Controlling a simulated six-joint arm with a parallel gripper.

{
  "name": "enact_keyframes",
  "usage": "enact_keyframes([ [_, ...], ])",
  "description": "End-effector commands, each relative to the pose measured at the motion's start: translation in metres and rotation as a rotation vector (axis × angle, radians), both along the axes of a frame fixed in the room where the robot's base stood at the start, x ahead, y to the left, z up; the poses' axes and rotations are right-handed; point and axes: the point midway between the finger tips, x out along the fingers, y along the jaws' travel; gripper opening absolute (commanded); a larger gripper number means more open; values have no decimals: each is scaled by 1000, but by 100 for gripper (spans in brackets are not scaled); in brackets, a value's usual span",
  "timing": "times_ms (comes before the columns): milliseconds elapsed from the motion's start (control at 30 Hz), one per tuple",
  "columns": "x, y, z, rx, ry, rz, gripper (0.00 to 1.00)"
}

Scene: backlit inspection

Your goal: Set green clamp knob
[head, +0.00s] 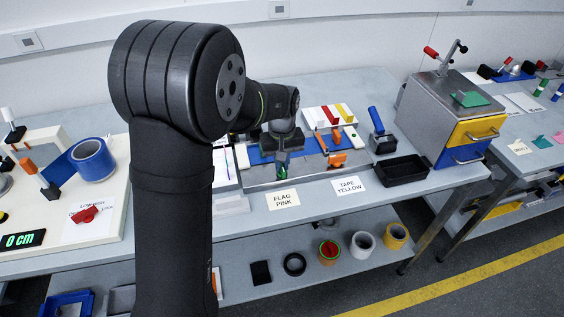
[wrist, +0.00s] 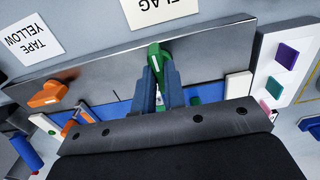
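The green clamp knob (wrist: 158,50) stands at the metal front strip (wrist: 215,52) of the fixture, in the upper middle of the wrist view. My gripper (wrist: 160,75) has its two blue-grey fingers on either side of it. They appear to touch it, and its green top sticks out past the fingertips. In the head view my gripper (head: 283,160) points down at the left part of the fixture. Only a little of the green knob (head: 281,174) shows there. Two orange clamp knobs sit to its right, the front one (head: 336,158) near the metal strip.
A white rack (head: 314,112) with coloured pieces stands behind the fixture. A blue-handled tool (head: 377,121) and a black tray (head: 403,170) are to the right, before the drawer cabinet (head: 432,112). Flat label cards, one reading FLAG PINK (head: 283,200), lie in front.

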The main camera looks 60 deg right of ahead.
Motion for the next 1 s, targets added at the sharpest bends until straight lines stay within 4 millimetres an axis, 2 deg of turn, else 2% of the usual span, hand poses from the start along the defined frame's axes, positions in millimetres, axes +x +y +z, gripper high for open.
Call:
enact_keyframes([
  [467,0,0,0,0,0,-53,0],
  [667,0,0,1,-1,1,-176,0],
  [1000,0,0,1,-1,1,-489,0],
])
